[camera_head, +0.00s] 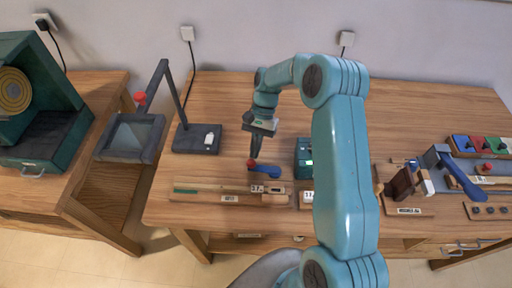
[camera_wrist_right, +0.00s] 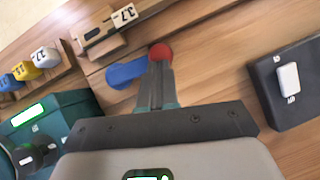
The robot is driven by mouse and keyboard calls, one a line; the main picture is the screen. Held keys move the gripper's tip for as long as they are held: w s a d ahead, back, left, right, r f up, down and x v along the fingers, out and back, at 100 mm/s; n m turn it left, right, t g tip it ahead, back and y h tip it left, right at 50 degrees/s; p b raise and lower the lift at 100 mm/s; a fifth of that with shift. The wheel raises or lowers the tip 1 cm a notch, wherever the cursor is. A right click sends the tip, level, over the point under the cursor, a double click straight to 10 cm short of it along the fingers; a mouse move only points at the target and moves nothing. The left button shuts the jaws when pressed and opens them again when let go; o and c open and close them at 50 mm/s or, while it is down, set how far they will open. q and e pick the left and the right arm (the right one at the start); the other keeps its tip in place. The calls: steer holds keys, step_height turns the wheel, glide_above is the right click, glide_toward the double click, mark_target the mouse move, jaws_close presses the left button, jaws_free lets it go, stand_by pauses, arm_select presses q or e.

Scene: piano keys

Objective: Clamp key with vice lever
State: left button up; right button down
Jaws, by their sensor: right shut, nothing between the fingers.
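The vice lever is a short blue bar (camera_head: 268,171) with a red knob (camera_head: 251,163) at its left end, low on the wooden bench. In the right wrist view the blue bar (camera_wrist_right: 125,74) lies left of the red knob (camera_wrist_right: 160,52). My right gripper (camera_head: 252,155) points down, shut and empty, with its tips at the knob; I cannot tell whether they touch it. Its closed fingers also show in the wrist view (camera_wrist_right: 160,70). A long pale wooden piece (camera_head: 215,191), probably the key, lies in front of the lever, with a "3.7" block (camera_head: 257,188) at its right. My left gripper is not in view.
A green box (camera_head: 304,158) stands right of the lever. A black lamp base (camera_head: 197,139) with a white switch stands left. Another tool with a blue lever (camera_head: 438,159) and coloured blocks (camera_head: 480,145) are at far right. My right arm hides the bench's middle.

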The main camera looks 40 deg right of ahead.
stand_by(0.3)
steer(key=v, duration=1.6)
steer(key=shift+w+d+r, duration=0.1)
